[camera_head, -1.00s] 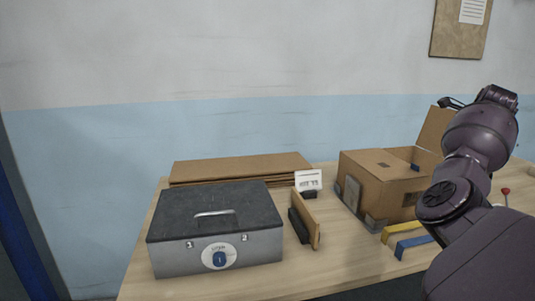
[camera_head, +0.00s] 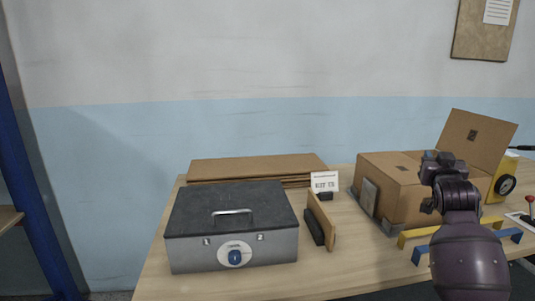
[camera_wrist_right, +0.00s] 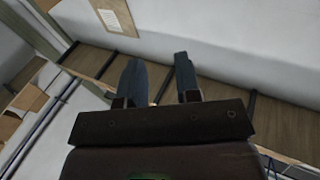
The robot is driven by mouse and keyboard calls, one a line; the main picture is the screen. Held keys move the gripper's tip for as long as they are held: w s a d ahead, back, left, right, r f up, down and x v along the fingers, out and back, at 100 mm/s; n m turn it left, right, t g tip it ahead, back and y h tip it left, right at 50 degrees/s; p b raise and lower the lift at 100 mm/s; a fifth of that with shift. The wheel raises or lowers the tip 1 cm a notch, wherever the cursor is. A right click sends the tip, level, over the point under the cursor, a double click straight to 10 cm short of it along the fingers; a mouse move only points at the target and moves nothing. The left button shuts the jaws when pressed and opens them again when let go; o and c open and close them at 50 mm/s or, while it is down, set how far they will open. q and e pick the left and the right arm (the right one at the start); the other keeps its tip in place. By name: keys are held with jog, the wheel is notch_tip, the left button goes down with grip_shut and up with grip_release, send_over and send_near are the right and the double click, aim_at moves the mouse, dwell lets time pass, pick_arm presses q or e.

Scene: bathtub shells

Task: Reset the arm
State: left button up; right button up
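My right arm comes in at the lower right of the head view, and my right gripper (camera_head: 440,160) shows small and dark at its far end, in front of the cardboard box (camera_head: 391,200). In the right wrist view the two fingers of the right gripper (camera_wrist_right: 160,82) stand apart, with nothing between them. The gripper is open and empty, pointing toward a pale wall and a strip of wooden surface. My left arm and gripper are not in view.
On the wooden table (camera_head: 215,284) stand a grey metal box (camera_head: 190,254) with a dark lid, flat cardboard (camera_head: 250,168), a small sign (camera_head: 324,181), an upright wooden block (camera_head: 323,221), yellow and blue handles (camera_head: 418,236) and a red-knobbed joystick (camera_head: 530,200). The front middle of the table is clear.

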jog(key=s+a+f+n+y, duration=0.2)
jog(key=s+a+f, duration=0.4)
jog(key=f, duration=0.3)
jog(key=s+a+f+n+g+y, duration=0.1)
jog(key=s+a+f+n+y, duration=0.15)
jog(key=s+a+f, duration=0.45)
jog(key=s+a+f+n+y, duration=0.2)
jog(key=s+a+f+y, duration=0.15)
jog(key=f, duration=0.75)
jog(key=s+a+f+g, duration=0.2)
jog(key=s+f, duration=0.6)
jog(key=s, duration=0.4)
jog(key=s+a+f+m+g, duration=0.1)
jog(key=s+f+g, duration=0.3)
jog(key=s+f, duration=0.5)
jog(key=s+a, duration=0.1)
jog(key=s, duration=0.1)
jog(key=shift+s+a, duration=0.15)
jog(key=shift+s, duration=0.25)
